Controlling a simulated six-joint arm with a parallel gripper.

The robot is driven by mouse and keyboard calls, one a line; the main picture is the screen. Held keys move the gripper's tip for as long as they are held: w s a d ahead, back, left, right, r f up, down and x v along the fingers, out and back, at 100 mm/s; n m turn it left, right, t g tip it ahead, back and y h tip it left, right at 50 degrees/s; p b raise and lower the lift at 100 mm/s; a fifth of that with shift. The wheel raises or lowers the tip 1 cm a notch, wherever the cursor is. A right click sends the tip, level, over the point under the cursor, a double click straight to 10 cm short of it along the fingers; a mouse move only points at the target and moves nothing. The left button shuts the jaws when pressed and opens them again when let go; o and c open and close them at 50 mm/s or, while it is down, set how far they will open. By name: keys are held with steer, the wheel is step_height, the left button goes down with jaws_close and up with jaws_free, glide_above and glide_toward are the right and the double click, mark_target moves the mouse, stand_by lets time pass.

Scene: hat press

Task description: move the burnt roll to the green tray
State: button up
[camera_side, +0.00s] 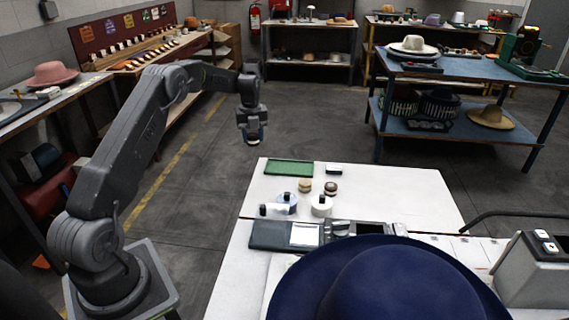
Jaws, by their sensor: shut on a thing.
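The green tray (289,168) lies flat at the back left of the white table, and it looks empty. My gripper (252,138) is raised to the left of the tray, beyond the table's left edge and above the floor. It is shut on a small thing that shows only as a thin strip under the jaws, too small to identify. Two small round things stand in front of the tray: a pale tan one (305,186) and a dark brown-topped one (331,188). I cannot tell whether either is the burnt roll.
A small white-topped block (334,169) is right of the tray. A large blue hat (385,285) fills the front. The table's right side (410,195) is clear.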

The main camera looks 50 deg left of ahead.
glide_above(281, 167)
step_height(281, 167, down, 6)
steer(key=shift+r, duration=0.2)
steer(key=shift+f, duration=1.95)
steer(key=shift+f, duration=0.1)
steer(key=o, duration=0.9)
